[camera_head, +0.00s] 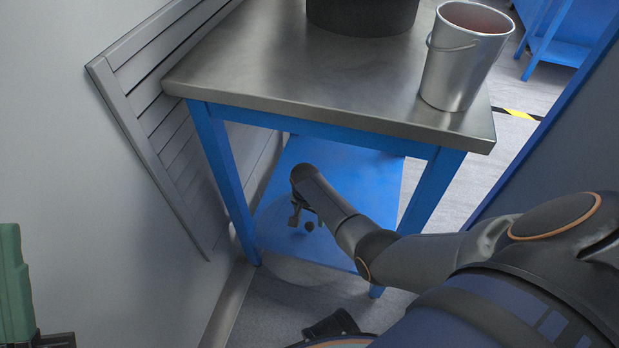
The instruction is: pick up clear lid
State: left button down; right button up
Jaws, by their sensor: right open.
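A clear, round lid (290,270) seems to lie on the blue lower shelf under the metal table, its near edge reaching past the shelf's front edge. It is faint and its outline is hard to trace. A small dark knob (309,226) shows above it. My right gripper (299,222) reaches under the tabletop and points down just beside the knob. Its fingers are open, and I see nothing held between them. The gripper's own wrist hides part of the area behind it.
A metal-topped table (330,85) with blue legs stands over the lower shelf (370,185). A metal bucket (462,60) and a dark round pot (362,15) stand on top. A slatted grey panel (150,90) is at left. A green object (14,290) is at the left edge.

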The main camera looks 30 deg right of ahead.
aim_at(310, 225)
jog(key=shift+w+d+f+b, duration=0.1)
jog(key=shift+w+f+b, duration=0.1)
jog(key=shift+f+b, duration=1.1)
jog(key=shift+w+d+f+b, duration=0.1)
jog(key=shift+w+f+b, duration=0.1)
jog(key=shift+f+b, duration=1.1)
jog(key=shift+p, duration=0.3)
grip_shut()
